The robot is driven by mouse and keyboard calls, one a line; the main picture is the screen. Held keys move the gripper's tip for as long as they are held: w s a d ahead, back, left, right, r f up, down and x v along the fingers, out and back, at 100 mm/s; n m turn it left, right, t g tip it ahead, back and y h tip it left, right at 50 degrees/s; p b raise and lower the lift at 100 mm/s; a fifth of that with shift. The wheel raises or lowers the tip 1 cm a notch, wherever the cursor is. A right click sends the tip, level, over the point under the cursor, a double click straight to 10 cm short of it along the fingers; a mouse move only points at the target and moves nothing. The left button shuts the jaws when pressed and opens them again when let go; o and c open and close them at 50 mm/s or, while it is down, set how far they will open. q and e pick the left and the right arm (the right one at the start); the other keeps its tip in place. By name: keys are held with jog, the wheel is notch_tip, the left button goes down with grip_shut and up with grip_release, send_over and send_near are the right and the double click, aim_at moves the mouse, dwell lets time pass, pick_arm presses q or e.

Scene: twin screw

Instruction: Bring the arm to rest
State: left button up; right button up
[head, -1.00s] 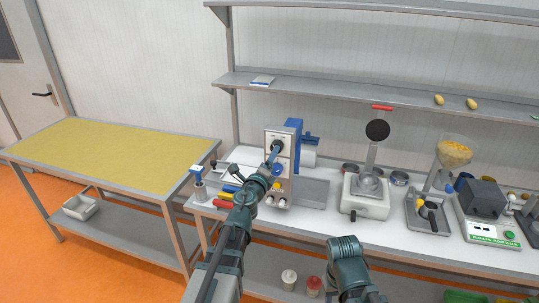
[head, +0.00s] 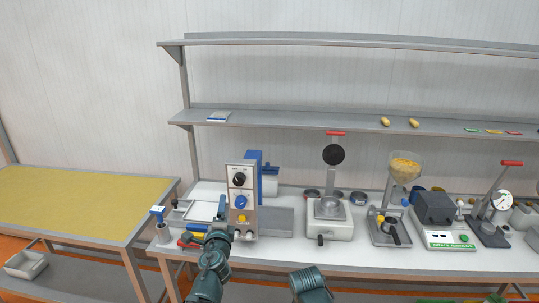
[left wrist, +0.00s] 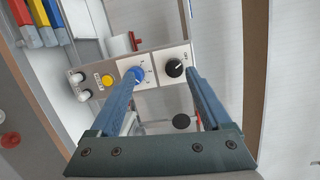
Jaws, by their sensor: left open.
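My left gripper (head: 222,208) is in front of the control box (head: 246,168), low at its left side. It also shows in the left wrist view (left wrist: 165,76), where its two blue fingers stand apart with nothing held between them. Beyond the fingers is the box's panel, with a black knob (left wrist: 174,68), a blue knob (left wrist: 136,75) and a yellow button (left wrist: 107,80). The fingers appear clear of the knobs, though the left fingertip overlaps the blue knob in that view. A link of my right arm shows at the bottom of the head view; its gripper does not show.
The white bench (head: 375,258) carries a press (head: 330,215), a hopper device (head: 403,170), a green-fronted scale (head: 447,240) and a gauge stand (head: 497,205). Coloured handles (head: 192,237) lie near my left arm. A yellow-topped table (head: 75,205) stands left. Shelves run above.

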pick_arm(q)
jog(key=s+d+f+n+g+y+b, duration=0.1)
jog(key=s+d+f+n+g, duration=0.1)
jog(key=s+f+n+g, duration=0.45)
jog(key=s+d+f+n+g+y, duration=0.1)
jog(key=s+f+n+g, duration=0.15)
jog(key=f+n, duration=0.45)
jog(key=s+d+f+g+h, duration=0.2)
jog(key=s+d+f+g, duration=0.2)
jog(key=s+d+f, duration=0.1)
jog(key=s+d+f+g+h+b, duration=0.1)
jog(key=s+d+f+g, duration=0.3)
jog(key=s+d, duration=0.3)
jog(key=s+f, duration=0.1)
jog(key=s, duration=0.2)
jog(key=shift+s+g+h, duration=0.3)
jog(key=shift+g+h, duration=0.1)
jog(key=shift+f, duration=0.1)
